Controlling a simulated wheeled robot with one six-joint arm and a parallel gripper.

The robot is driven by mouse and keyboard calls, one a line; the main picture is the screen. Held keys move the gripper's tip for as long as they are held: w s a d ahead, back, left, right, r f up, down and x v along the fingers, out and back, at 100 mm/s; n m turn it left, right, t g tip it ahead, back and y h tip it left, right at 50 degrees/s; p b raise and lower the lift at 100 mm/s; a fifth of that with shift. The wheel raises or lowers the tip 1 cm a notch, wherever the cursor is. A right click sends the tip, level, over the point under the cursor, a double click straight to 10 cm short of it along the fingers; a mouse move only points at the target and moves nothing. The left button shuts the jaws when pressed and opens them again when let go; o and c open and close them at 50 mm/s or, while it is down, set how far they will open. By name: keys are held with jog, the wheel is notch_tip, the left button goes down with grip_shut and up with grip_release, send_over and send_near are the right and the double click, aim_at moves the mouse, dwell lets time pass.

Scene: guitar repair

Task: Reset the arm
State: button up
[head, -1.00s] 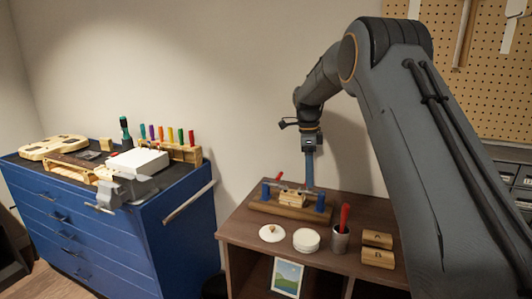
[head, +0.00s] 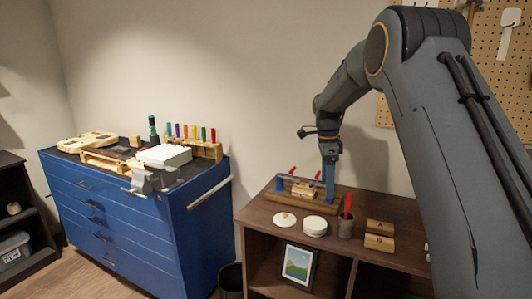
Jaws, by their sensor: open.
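My gripper (head: 329,180) hangs from the arm on the right, pointing down at the wooden fixture (head: 300,203) on the brown shelf unit. Its jaws are open, with blue fingers seen almost edge-on. The fixture has blue posts, red-handled parts and a pale wooden block (head: 303,191) in its middle. The gripper overlaps the fixture's right end, so I cannot tell whether it touches. No held object shows.
The shelf unit (head: 262,217) also bears a white round container (head: 315,226), a white lid (head: 285,219), a cup with a red-handled tool (head: 346,226) and wooden blocks (head: 379,235). A blue tool cabinet (head: 190,245) stands left. A dark bin (head: 231,280) sits between them.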

jog(key=s+f+n, duration=0.3)
jog(key=s+n, duration=0.6)
jog(key=s, duration=0.9)
jog(key=s+f+n+t, duration=0.1)
jog(key=s+f+n, duration=0.2)
jog(key=s+n, duration=0.7)
jog(key=s+a, duration=0.1)
jog(key=s, duration=0.7)
jog(key=shift+s+f+y, duration=0.2)
jog(key=shift+s+y, duration=0.1)
jog(key=shift+y, duration=0.1)
